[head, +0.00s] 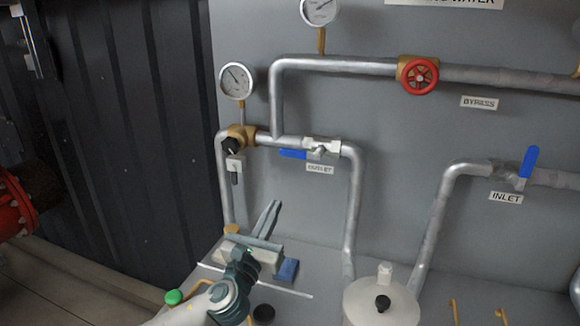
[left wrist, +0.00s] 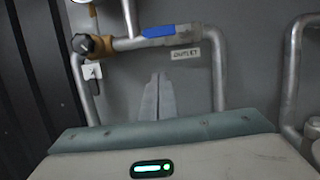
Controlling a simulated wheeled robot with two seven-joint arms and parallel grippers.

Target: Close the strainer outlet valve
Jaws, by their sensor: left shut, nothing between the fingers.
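The outlet valve (head: 321,149) sits on the horizontal pipe above the OUTLET label (head: 320,169). Its blue lever (head: 293,154) points left, lying along the pipe. In the left wrist view the blue lever (left wrist: 158,31) shows at the top, above and left of the OUTLET label (left wrist: 186,54). My left gripper (head: 273,205) is below and left of the valve in the head view, its fingers pointing up. Its fingers (left wrist: 158,80) are together and empty, apart from the lever in the left wrist view. My right gripper is not in view.
The strainer (head: 383,300) has a dark knob on its lid. The inlet valve's blue lever (head: 529,162) stands up at the right. A red bypass handwheel (head: 419,76) and a gauge (head: 236,81) are above. A vertical pipe (head: 353,215) runs right of my left gripper.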

